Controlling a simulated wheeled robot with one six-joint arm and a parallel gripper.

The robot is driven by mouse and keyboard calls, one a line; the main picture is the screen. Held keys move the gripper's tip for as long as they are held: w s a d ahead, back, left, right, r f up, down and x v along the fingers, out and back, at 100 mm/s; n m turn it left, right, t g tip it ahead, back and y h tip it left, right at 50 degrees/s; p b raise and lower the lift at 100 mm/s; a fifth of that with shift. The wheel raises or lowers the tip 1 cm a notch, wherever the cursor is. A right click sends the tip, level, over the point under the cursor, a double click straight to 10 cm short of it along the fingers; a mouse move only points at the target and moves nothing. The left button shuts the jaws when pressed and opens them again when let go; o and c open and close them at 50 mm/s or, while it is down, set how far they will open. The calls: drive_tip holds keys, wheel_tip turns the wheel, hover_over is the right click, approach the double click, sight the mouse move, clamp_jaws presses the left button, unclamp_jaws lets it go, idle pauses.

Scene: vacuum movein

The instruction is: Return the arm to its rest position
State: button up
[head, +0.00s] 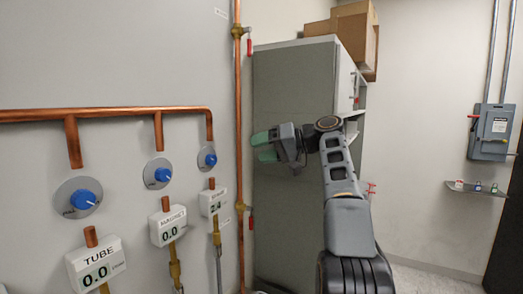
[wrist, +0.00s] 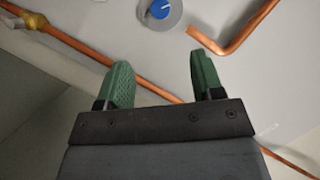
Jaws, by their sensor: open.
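My gripper (head: 262,146) is at the end of my raised arm in the head view, right of the panel with the knobs. Its green fingers point left, toward the copper pipe. In the wrist view the two green fingers of my gripper (wrist: 163,82) stand apart with nothing between them. My arm (head: 338,175) rises from the lower right and bends left at the top, in front of the grey cabinet.
Blue knobs (head: 83,199) and readout boxes (head: 95,264) sit on the left wall. A vertical copper pipe (head: 239,100) runs beside the grey cabinet (head: 285,85). Cardboard boxes (head: 352,28) top the cabinet. A switch box (head: 492,132) and small shelf (head: 475,188) are at right.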

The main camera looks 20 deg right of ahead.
drive_tip(key=w+d+f+m+h, duration=0.1)
drive_tip(key=d+f+m+h, duration=0.15)
drive_tip(key=f, duration=0.55)
drive_tip(key=w+d+f+m+h, duration=0.2)
drive_tip(key=f+m+h, duration=0.2)
drive_tip(key=f, duration=0.4)
drive_tip(key=s+a+f+n+g+h, duration=0.1)
drive_tip(key=s+a+f+n, duration=0.1)
drive_tip(key=s+a+f, duration=0.3)
drive_tip(key=s+a+f+n+g+h, duration=0.1)
drive_tip(key=s+a+f, duration=0.4)
drive_tip(key=s, duration=0.7)
drive_tip(key=s+a+f+n+g+h, duration=0.2)
drive_tip(key=s+a+f, duration=0.3)
drive_tip(key=s+f, duration=0.4)
drive_tip(key=shift+s+a+n+h, duration=0.25)
drive_tip(key=shift+s+n+h, duration=0.1)
drive_tip(key=shift+n+h, duration=0.3)
